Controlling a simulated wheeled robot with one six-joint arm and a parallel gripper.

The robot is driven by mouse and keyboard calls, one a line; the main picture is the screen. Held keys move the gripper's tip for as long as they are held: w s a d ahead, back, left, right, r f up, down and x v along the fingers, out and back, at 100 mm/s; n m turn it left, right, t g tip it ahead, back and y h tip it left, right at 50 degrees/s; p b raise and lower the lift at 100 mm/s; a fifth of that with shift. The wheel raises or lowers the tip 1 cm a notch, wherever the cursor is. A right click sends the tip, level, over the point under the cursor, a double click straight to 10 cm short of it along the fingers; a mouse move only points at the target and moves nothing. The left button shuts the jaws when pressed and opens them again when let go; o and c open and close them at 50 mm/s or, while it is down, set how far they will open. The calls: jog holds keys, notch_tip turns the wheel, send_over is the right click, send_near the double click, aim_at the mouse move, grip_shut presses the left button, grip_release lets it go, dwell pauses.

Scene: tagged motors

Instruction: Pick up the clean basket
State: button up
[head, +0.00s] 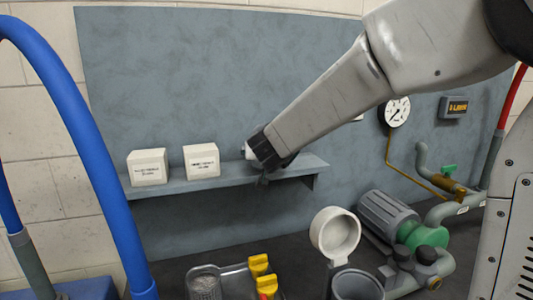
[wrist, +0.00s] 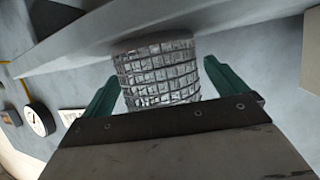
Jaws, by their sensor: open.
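The clean basket (wrist: 158,78) is a grey mesh cylinder in the wrist view, against the underside or edge of a pale shelf surface. My gripper (wrist: 162,72) is open, with one teal finger on each side of the basket. A gap shows at the left finger; the right finger is close to the mesh, and I cannot tell if it touches. In the head view my gripper (head: 270,160) is at the wall shelf (head: 230,186), right of two white boxes. The basket there is mostly hidden behind my wrist; only a small pale bit shows at its left.
Two labelled white boxes (head: 148,167) (head: 201,160) stand on the shelf. Below on the dark bench are a tray (head: 236,272) with another mesh basket (head: 204,284) and yellow parts, an open round lid (head: 335,234), and a motor-driven pump (head: 390,215). A blue hose (head: 80,130) arches at left.

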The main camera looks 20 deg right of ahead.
jog(key=c, duration=1.1)
jog(key=shift+c, duration=0.2)
jog(key=shift+r, duration=0.2)
